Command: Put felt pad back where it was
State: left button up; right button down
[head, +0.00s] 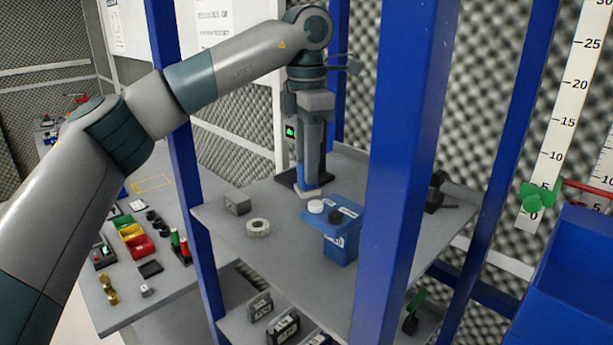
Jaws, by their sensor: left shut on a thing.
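My left gripper (308,186) points straight down over the grey shelf (285,262) of the blue-posted rack. It is shut on a small pale, flat piece (309,193), which looks like the felt pad; the fingers hide much of it. I cannot tell whether the piece touches the shelf. A blue box (341,245) stands just right of and in front of the gripper, with a white round piece (316,207) and dark pieces on top. My right gripper is out of view.
A pale ring (258,228) and a grey block (237,204) lie left on the shelf. A blue post (400,150) stands close in front at the right. A side table at left holds coloured bins (131,231) and small parts. The shelf's front middle is clear.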

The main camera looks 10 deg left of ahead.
aim_at(305, 190)
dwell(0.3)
pick_arm(q)
jog(key=shift+f+p, duration=0.45)
jog(key=shift+f, duration=0.15)
notch_tip(305, 190, down, 2)
jog(key=shift+p, duration=0.55)
jog(key=shift+f, duration=0.45)
jog(key=o, duration=1)
jog(key=shift+c, duration=0.2)
